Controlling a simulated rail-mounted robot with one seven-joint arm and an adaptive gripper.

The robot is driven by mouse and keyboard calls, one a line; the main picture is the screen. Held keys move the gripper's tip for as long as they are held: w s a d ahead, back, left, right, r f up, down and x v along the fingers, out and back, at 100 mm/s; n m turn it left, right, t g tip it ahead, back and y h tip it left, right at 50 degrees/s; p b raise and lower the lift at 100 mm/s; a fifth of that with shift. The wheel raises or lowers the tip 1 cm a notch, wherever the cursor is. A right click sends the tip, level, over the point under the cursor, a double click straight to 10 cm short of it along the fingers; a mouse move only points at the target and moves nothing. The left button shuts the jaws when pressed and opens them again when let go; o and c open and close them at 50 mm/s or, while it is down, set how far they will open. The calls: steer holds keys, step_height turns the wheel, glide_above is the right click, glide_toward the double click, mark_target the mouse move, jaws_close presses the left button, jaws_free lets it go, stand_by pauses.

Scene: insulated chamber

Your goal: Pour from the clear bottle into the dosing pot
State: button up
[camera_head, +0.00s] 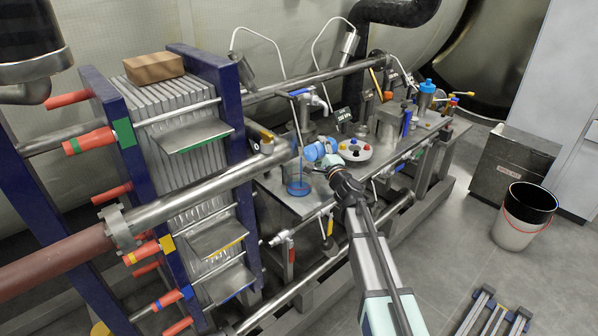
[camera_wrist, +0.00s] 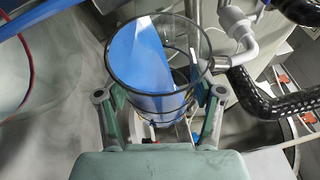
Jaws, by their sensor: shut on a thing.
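The clear bottle (camera_wrist: 157,55) is between the two fingers of my gripper (camera_wrist: 160,105) in the wrist view. I look into its round open rim; blue contents lie inside with a slanted edge. In the head view my gripper (camera_head: 338,172) is at the near edge of the metal bench, shut on the bottle (camera_head: 320,150), which shows as a tilted blue shape. Left of and below it, a clear vessel with a blue base (camera_head: 298,188) stands on the bench; it looks like the dosing pot. I cannot tell whether liquid is flowing between them.
A round white tray with coloured caps (camera_head: 355,151) lies just right of the bottle. The plate stack (camera_head: 190,150) and a thick steel pipe (camera_head: 205,195) crowd the left. A blue-topped container (camera_head: 427,90) stands farther back. A bucket (camera_head: 523,215) is on the floor.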

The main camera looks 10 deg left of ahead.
steer(key=shift+s+r+n+t+y, duration=0.15)
steer(key=shift+r+n+y, duration=0.35)
steer(key=shift+n, duration=0.4)
steer(key=shift+w+r+n+t+y, duration=0.15)
steer(key=shift+r+n+y, duration=0.15)
steer(key=shift+r+n, duration=0.5)
stand_by(3.5)
steer(key=shift+s+f, duration=0.1)
steer(key=shift+f, duration=0.05)
step_height(320, 180, down, 2)
steer(key=m+h, duration=0.1)
steer(key=m, duration=0.2)
steer(key=shift+f+h, duration=0.15)
steer(key=shift+h, duration=0.15)
steer(key=shift+w+d+m+g, duration=0.1)
steer(key=shift+w+m+g, duration=0.1)
steer(key=shift+m+g, duration=0.2)
steer(key=shift+w+d, duration=0.1)
